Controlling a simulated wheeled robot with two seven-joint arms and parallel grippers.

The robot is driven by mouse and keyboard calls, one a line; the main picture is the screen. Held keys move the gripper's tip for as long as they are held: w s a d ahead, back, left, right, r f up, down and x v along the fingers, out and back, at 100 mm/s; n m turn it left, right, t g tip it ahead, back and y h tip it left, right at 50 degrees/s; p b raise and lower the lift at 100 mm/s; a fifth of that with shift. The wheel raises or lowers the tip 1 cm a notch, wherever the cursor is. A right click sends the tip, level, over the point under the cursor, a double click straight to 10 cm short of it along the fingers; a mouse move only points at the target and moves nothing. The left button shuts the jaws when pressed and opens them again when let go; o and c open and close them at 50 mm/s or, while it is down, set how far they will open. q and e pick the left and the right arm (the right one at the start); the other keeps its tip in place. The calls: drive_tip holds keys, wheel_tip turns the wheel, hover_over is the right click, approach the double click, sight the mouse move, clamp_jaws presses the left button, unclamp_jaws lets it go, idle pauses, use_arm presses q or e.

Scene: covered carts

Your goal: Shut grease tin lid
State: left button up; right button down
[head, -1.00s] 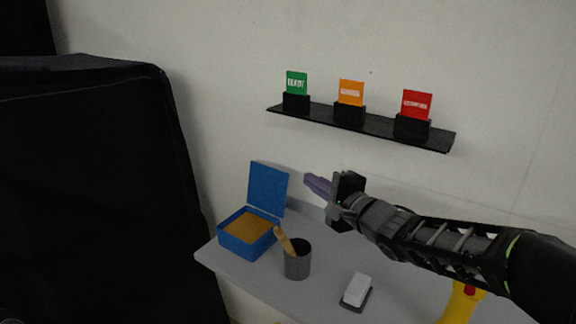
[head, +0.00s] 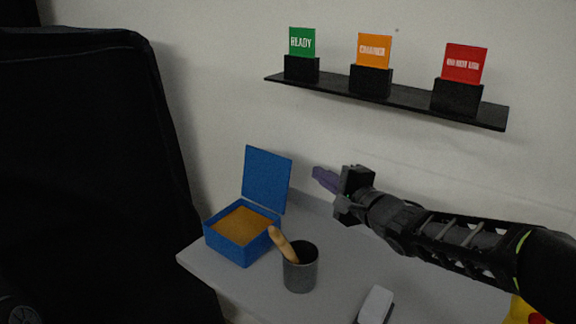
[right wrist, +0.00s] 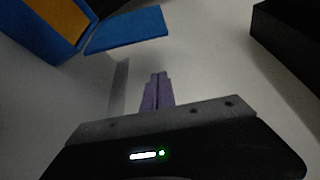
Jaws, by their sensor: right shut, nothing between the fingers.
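The blue grease tin (head: 232,249) stands at the left end of the grey table, with brown grease (head: 240,225) showing inside. Its blue lid (head: 267,180) is open and stands up along the tin's back side. In the right wrist view the tin (right wrist: 75,45) is at the upper left and the lid (right wrist: 128,30) is beside it. My right gripper (head: 318,174) has purple fingers, shut and empty. It is to the right of the lid, apart from it. The fingertips (right wrist: 158,77) also show in the right wrist view. My left gripper is not in view.
A dark cup (head: 300,275) holding a wooden-handled tool (head: 282,244) stands right of the tin. A white-topped block (head: 377,303) lies near the front. A wall shelf (head: 405,96) carries three coloured cards above. A black covered shape (head: 90,170) fills the left.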

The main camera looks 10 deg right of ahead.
sight(269, 178)
drive_tip(key=shift+w, duration=0.1)
drive_tip(key=w+a+b, duration=0.2)
drive_tip(key=w+a, duration=0.4)
drive_tip(key=w, duration=0.1)
drive_tip(key=shift+b, duration=0.4)
idle(0.5)
